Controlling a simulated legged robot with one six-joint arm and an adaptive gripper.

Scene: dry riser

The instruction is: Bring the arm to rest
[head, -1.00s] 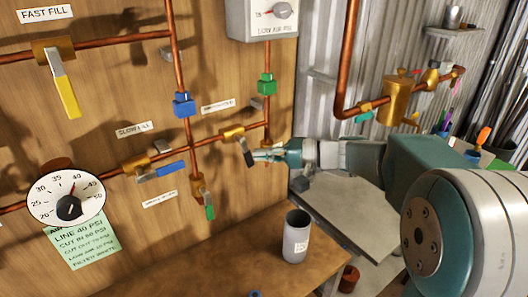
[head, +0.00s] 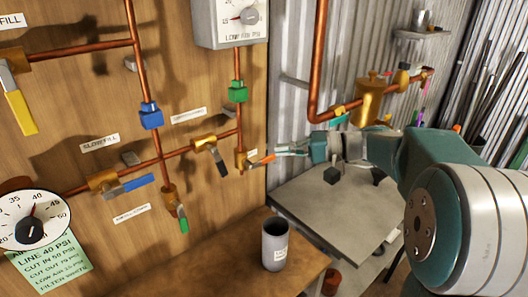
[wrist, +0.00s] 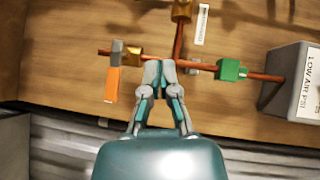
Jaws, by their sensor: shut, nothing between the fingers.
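My gripper (head: 279,150) is at the right edge of the wooden panel, with its slim fingers together and nothing between them. In the wrist view my gripper (wrist: 159,72) shows its fingertips close together in front of the copper pipe. An orange-handled valve (head: 243,160) is just left of the fingertips in the head view. Its orange handle (wrist: 112,86) is left of the fingers in the wrist view, with a visible gap. My arm reaches in from the right, bent and raised above the grey bench.
A black-handled brass valve (head: 207,145) and a blue-handled valve (head: 105,182) are on the panel pipes. A grey cup (head: 275,245) stands on the wooden bench. A grey bench (head: 335,215) lies below the arm. A gauge box (head: 232,22) hangs above.

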